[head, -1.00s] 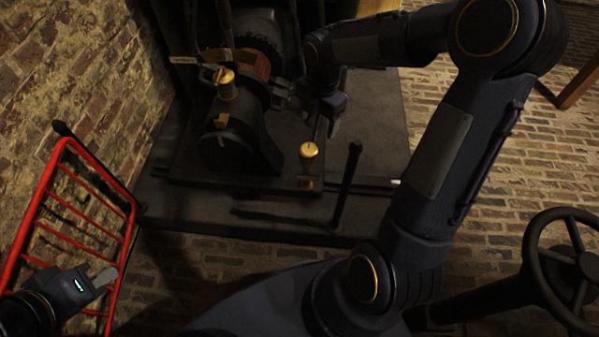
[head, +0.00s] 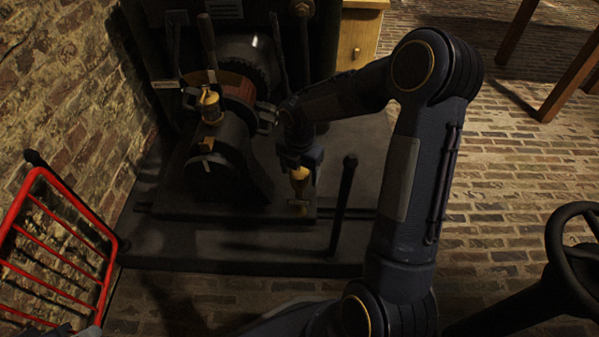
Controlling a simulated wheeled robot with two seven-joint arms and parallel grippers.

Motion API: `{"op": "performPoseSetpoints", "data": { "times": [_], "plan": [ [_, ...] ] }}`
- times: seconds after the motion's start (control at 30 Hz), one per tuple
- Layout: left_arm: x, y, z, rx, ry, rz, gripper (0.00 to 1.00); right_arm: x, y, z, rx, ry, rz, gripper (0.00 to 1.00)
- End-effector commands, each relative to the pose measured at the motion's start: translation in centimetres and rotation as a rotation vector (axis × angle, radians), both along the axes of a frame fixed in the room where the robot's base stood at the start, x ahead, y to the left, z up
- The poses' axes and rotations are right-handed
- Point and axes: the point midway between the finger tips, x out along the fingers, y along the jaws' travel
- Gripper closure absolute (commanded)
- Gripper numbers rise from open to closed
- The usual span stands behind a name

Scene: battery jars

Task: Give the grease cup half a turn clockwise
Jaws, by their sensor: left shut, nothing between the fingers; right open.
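A round brass cup (head: 299,174), which looks like the grease cup, stands at the front right of the dark machine base. My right gripper (head: 300,164) is open and points down over it, hiding its top. I cannot tell whether the fingers touch the cup. Another brass fitting (head: 211,106) stands on top of the machine's bearing, farther left. My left gripper (head: 92,331) is shut and empty, with only its tip showing at the bottom left edge.
A black upright lever (head: 344,195) stands just right of the cup. The dark machine (head: 225,165) rises to its left. A red rail frame (head: 56,254) is at the left by the brick wall. A black handwheel (head: 560,255) is at the right.

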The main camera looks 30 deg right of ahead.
Motion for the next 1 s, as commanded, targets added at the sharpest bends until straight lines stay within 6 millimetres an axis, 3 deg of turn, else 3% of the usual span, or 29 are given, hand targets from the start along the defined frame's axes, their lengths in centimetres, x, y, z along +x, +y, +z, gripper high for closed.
{"op": "performPoseSetpoints", "data": {
  "times": [0.1, 0.47, 0.77, 1.0],
  "plan": [
    [0.0, 0.0, 0.0, 0.000, 0.000, 0.000, 1.00, 0.0, 0.0, 0.0, 0.000, 0.000, 0.000, 0.30],
    [0.0, 0.0, 0.0, 0.000, 0.000, 0.000, 1.00, 0.0, 0.0, 0.1, 0.000, 0.000, 0.000, 0.74],
    [0.0, 0.0, 0.5, 0.000, 0.000, 0.000, 1.00, 0.0, 0.0, 0.2, 0.000, 0.001, -0.042, 0.74],
    [0.0, 0.0, 1.6, 0.000, 0.000, 0.000, 1.00, 0.0, 0.0, 0.4, 0.000, 0.001, -0.185, 0.74]
  ]
}}
